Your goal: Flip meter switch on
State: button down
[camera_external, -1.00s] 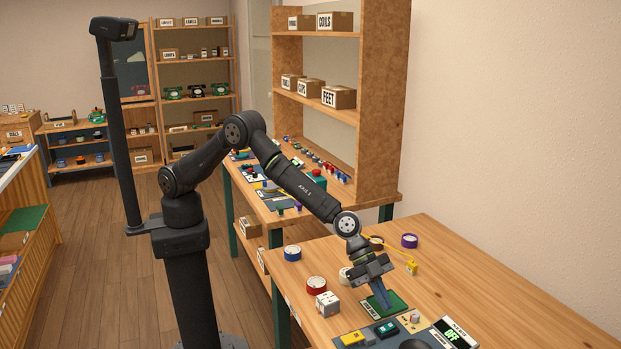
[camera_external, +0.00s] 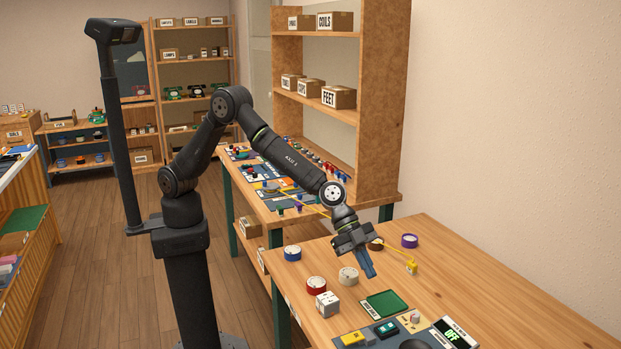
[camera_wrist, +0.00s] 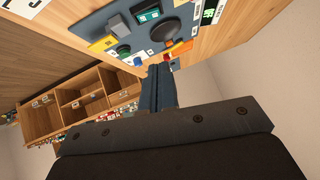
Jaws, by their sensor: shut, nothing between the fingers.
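The meter (camera_external: 455,334) is at the bottom right of the external view, and its lit green display reads OFF. It also shows at the top of the wrist view (camera_wrist: 210,12). A small pale switch-like part with a reddish tip (camera_external: 415,318) stands on the panel left of the meter; I cannot tell its position or whether it is the meter switch. My gripper (camera_external: 371,274) is shut and empty, above the table behind the green pad (camera_external: 385,303), apart from the panel and meter. In the wrist view its fingers (camera_wrist: 160,70) show closed together near the panel's edge.
The blue-grey panel (camera_wrist: 120,18) carries a yellow part (camera_external: 352,339), a green part (camera_external: 386,329) and a dark dome (camera_external: 415,345). The table's right side is clear.

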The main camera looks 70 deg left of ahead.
send_over(392, 327)
jog(key=s+a, duration=0.1)
jog(key=a, duration=0.2)
jog(key=f, duration=0.6)
jog(key=shift+s+f, duration=0.2)
jog(key=shift+f, duration=0.1)
jog(key=f, duration=0.3)
jog(key=shift+w+f, duration=0.1)
jog(key=shift+w, duration=0.2)
jog(key=shift+f, duration=0.3)
jog(key=shift+w, duration=0.1)
